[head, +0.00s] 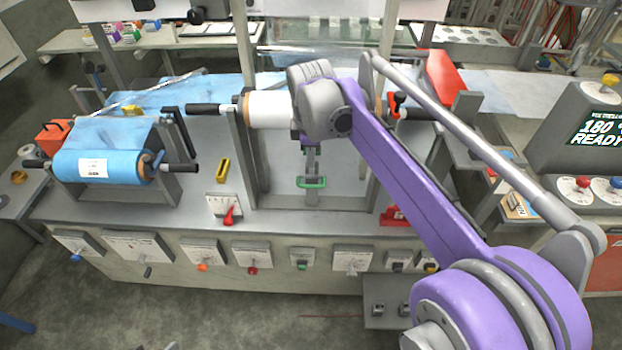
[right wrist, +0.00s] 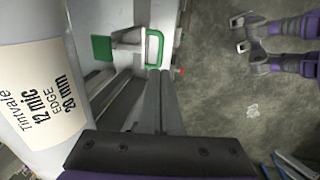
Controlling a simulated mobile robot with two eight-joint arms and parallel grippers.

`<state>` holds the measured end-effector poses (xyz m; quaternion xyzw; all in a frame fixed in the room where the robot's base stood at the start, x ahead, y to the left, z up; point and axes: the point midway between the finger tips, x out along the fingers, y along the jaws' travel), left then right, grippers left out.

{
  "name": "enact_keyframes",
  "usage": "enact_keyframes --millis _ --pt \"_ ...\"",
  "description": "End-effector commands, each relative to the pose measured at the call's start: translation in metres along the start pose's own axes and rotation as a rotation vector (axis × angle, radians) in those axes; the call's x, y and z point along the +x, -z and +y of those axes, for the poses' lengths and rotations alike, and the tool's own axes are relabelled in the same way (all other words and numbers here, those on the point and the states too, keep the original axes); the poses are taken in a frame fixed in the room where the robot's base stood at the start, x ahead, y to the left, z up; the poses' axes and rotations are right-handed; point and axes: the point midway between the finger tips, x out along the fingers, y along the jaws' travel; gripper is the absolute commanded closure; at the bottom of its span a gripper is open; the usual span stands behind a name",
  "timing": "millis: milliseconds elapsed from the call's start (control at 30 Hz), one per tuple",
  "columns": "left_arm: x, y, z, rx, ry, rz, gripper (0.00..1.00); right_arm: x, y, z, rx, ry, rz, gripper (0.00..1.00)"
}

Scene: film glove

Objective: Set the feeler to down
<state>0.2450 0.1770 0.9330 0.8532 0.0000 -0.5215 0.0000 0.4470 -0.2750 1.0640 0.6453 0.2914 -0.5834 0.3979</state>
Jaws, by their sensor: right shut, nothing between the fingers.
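The feeler looks to be the part with the green loop handle (head: 312,182) below the white film roll, at the middle of the machine; which way it is set I cannot tell. In the right wrist view the green loop (right wrist: 155,47) stands out from a pale bracket, just beyond my fingertips. My right gripper (head: 311,168) points down over it, shut and empty. Its dark fingers (right wrist: 160,74) end close to the loop; whether they touch it I cannot tell. My left gripper is not in the head view.
A white film roll (head: 268,109) on a black-handled bar lies behind my wrist. A blue film roll (head: 98,167) sits at the left. A red lever (head: 229,215) and a yellow block (head: 223,170) stand left of the gripper. Several knobs line the front panel.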

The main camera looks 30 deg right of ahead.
Motion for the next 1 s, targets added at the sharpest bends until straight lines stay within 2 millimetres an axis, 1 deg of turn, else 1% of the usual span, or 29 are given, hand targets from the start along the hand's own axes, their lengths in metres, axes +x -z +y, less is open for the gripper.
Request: enact_keyframes --millis 33,200,300,400,500,600,933,1000 --pt "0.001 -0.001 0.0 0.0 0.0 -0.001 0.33 0.013 0.0 0.0 0.001 0.0 0.0 1.0" --pt "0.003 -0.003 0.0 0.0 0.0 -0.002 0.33 0.049 0.0 0.0 0.001 0.0 0.0 1.0" --pt "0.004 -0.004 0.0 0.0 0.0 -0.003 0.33 0.067 0.0 0.0 0.001 -0.001 0.0 1.0" --pt "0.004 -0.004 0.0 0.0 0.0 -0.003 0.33 0.081 0.0 0.0 0.001 -0.001 0.001 1.0" --pt "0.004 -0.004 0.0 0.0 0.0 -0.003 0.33 0.09 0.0 0.0 0.001 -0.001 0.001 1.0" --pt "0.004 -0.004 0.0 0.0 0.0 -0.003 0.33 0.095 0.0 0.0 0.001 -0.001 0.001 1.0" --pt "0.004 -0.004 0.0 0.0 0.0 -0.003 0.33 0.096 0.0 0.0 0.001 -0.001 0.001 1.0" --pt "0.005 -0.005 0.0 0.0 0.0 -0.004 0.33 0.099 0.0 -0.001 0.001 0.0 0.0 1.0"
